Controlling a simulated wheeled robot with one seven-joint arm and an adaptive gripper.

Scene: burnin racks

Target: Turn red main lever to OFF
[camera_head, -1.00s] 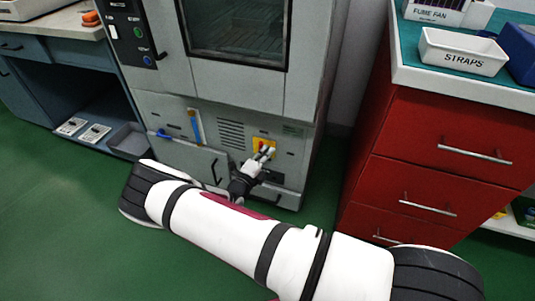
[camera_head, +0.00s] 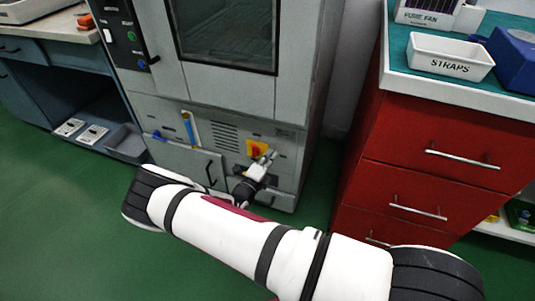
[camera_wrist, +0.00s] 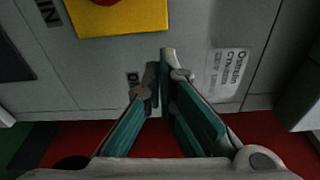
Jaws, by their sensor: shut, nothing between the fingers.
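The red main lever (camera_head: 255,150) sits on a yellow plate (camera_head: 249,146) low on the front of the grey oven cabinet. In the wrist view the yellow plate (camera_wrist: 140,22) is at the top edge, with only the lower end of the red part (camera_wrist: 106,2) in sight. Which way the lever points is not clear. My gripper (camera_head: 272,155) is just right of and below the lever in the head view. In the wrist view my gripper (camera_wrist: 160,62) is shut and empty, its fingertips below the plate, in front of bare grey panel.
A red drawer unit (camera_head: 430,185) with bar handles stands to the right, across a narrow gap. A cabinet door handle (camera_head: 211,168) is left of my gripper. A white label (camera_wrist: 226,72) is on the panel. Green floor is clear at the left.

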